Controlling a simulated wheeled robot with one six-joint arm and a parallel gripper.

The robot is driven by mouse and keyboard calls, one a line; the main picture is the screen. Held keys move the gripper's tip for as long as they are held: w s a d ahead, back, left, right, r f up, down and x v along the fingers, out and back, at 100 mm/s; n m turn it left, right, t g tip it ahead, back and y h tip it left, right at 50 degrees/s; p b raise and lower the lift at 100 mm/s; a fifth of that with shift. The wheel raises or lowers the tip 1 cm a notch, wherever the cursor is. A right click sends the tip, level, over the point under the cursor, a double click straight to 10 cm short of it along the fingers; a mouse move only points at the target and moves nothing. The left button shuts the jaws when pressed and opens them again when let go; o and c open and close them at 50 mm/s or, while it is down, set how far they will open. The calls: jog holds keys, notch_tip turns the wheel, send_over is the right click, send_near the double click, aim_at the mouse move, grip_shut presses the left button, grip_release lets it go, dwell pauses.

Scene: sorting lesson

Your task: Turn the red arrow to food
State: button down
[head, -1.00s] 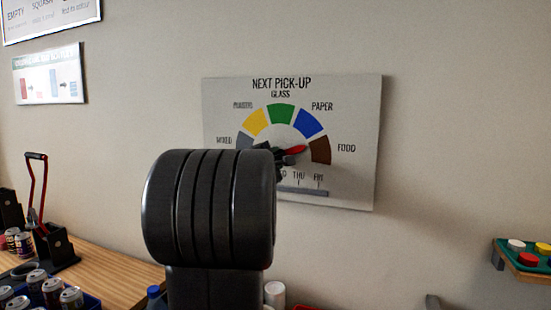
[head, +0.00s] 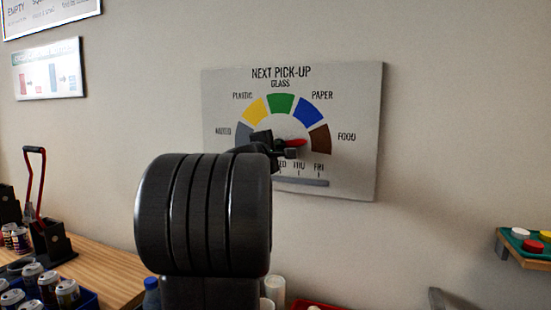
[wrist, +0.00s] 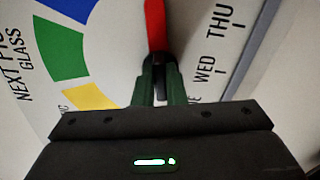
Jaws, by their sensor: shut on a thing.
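The pick-up board (head: 225,105) hangs on the wall in the head view, with a dial of coloured segments. The brown food segment (head: 320,139) is at the dial's right end. The red arrow (head: 296,142) points right, nearly level, toward the brown segment. My gripper (head: 278,149) is at the dial's centre, over the arrow's hub. In the wrist view the gripper's dark green fingers (wrist: 158,75) are closed on the arrow's dark hub, with the red arrow (wrist: 155,25) reaching away from them. The fingers hide most of the hub.
A slider strip (head: 300,182) runs under the weekday labels, just below my gripper. A wooden bench (head: 105,275) with cans and a red-handled press (head: 40,215) stands at left. A shelf with coloured discs (head: 525,245) is at right. The wall between board and shelf is bare.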

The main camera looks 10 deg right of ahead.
dwell(0.3)
jog(key=c, duration=1.5)
grip_release()
jog(key=shift+s+a, duration=0.1)
jog(key=b+v, duration=0.2)
jog(key=v, duration=1.1)
jog(key=shift+s+a, duration=0.2)
jog(key=shift+s, duration=0.05)
jog(key=p+x, duration=0.1)
jog(key=x, duration=1.3)
jog(key=shift+p, duration=0.4)
